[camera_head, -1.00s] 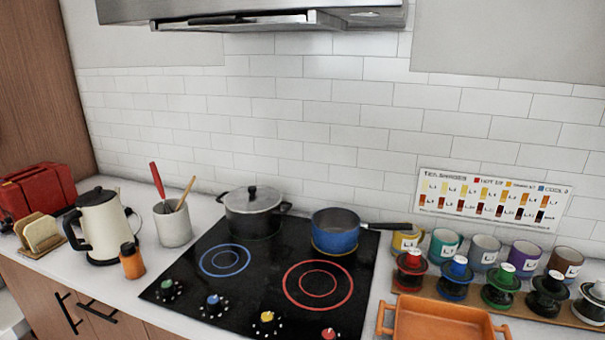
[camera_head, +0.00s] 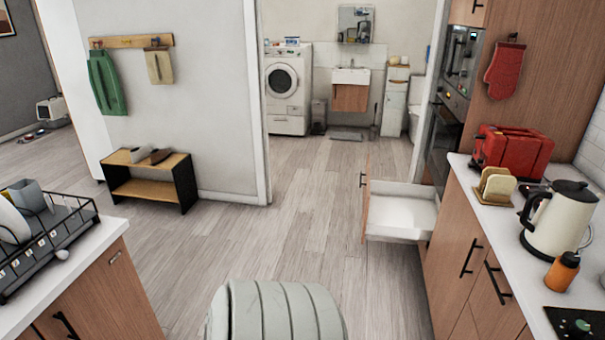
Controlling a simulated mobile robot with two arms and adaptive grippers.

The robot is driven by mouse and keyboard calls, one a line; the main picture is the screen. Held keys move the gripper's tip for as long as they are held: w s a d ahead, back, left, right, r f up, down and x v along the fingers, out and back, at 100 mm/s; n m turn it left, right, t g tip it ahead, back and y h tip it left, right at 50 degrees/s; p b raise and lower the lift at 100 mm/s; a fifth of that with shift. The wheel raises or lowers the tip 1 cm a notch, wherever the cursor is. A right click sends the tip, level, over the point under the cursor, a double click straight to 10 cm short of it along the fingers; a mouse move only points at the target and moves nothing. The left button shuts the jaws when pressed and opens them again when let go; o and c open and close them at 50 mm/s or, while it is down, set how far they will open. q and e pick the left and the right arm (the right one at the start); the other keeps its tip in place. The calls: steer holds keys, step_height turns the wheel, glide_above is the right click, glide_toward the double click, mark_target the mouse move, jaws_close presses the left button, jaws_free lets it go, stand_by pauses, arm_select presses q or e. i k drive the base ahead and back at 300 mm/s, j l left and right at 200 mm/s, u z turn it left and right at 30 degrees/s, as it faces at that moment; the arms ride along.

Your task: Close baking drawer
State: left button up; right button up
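An open drawer (camera_head: 400,216) sticks out from the tall wooden cabinet unit below the oven, on the right side of the walkway. Its inside is white and looks empty, and its wooden front (camera_head: 365,209) with a dark handle faces left. I cannot tell from a label whether it is the baking drawer. Neither of my grippers is in view.
The right counter (camera_head: 476,208) carries a red toaster (camera_head: 511,150), bread in a holder and a kettle (camera_head: 559,219). An island with a dish rack (camera_head: 45,240) stands at left. A grey ribbed rounded object (camera_head: 277,311) is at bottom centre. The wooden floor between is clear.

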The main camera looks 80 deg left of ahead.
mark_target(395, 213)
steer(key=j+u, duration=0.4)
steer(key=i+j+u, duration=0.15)
steer(key=j+u, duration=0.25)
steer(key=i+j+u, duration=0.15)
steer(key=j+u, duration=0.3)
steer(key=i+j+u, duration=0.2)
steer(key=u, duration=0.2)
steer(key=i+j+u, duration=0.1)
steer(key=i+j, duration=0.65)
steer(key=j, duration=0.15)
